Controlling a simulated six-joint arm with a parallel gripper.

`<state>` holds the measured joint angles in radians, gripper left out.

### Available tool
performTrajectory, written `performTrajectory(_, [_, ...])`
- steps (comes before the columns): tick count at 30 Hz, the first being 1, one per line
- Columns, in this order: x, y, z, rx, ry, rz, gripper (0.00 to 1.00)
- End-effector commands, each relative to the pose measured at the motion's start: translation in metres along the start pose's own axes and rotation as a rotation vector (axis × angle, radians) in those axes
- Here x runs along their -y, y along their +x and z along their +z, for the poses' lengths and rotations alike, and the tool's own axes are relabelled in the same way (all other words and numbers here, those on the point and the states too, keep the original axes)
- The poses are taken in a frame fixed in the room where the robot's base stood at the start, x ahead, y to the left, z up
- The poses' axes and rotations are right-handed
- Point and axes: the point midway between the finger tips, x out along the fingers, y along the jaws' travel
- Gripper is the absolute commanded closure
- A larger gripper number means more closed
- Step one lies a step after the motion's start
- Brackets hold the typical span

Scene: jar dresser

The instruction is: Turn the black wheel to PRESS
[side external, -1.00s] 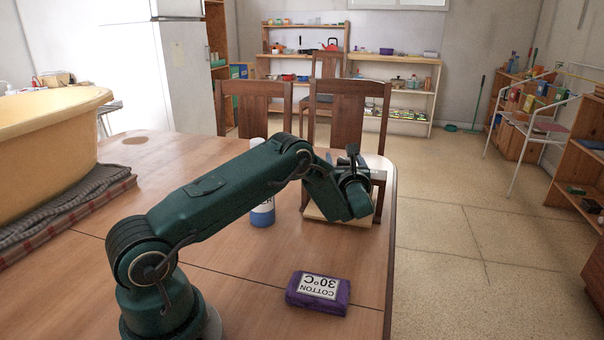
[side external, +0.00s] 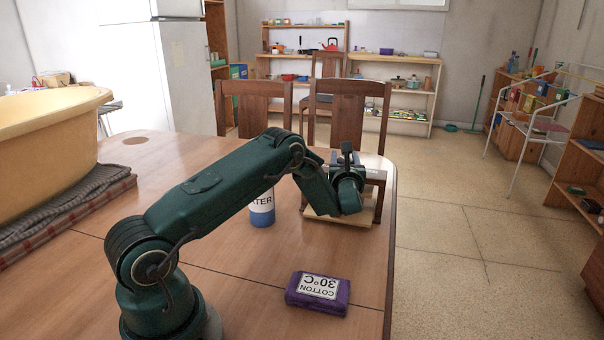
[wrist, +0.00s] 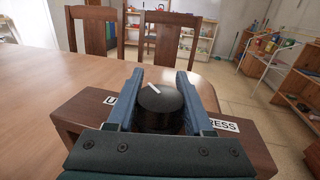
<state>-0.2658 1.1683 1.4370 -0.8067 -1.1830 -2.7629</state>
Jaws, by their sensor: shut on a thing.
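The black wheel (wrist: 160,108) shows in the wrist view, between the two fingers of my gripper (wrist: 160,82). The fingers are shut on it, one at each side. A white mark on its top points toward the upper left. The wheel sits on a brown wooden panel (wrist: 75,118). A white label reading "PRESS" (wrist: 224,126) is right of the wheel, partly hidden by my right finger. Another label starting with "U" (wrist: 110,100) is at the left, mostly hidden. In the side view my gripper (side external: 350,165) is at the panel's wooden base (side external: 340,216), and the wheel is hidden.
A blue and white bottle labelled "WATER" (side external: 262,208) stands behind my arm, partly covered. A purple packet labelled "COTTON 30°C" (side external: 318,293) lies near the front of the table (side external: 230,270). A yellow tub (side external: 45,135) stands at the left. Chairs (side external: 258,105) stand beyond the table.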

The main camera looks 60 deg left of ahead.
Motion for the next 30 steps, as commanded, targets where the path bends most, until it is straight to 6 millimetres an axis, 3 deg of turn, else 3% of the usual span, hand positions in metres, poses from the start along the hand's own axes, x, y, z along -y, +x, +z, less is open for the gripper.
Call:
performTrajectory(9, [0.0039, -0.0001, 0.0017, 0.002, -0.002, -0.161, 1.00])
performTrajectory(20, [0.0054, -0.0011, 0.0011, 0.000, -0.003, -0.181, 1.00])
performTrajectory(21, [0.0054, -0.0011, 0.0011, 0.000, -0.003, -0.181, 0.45])
performTrajectory(23, [0.0054, -0.0011, 0.0010, 0.000, -0.003, -0.181, 0.22])
performTrajectory(30, [0.0054, -0.0012, 0.0004, -0.001, -0.002, -0.181, 0.19])
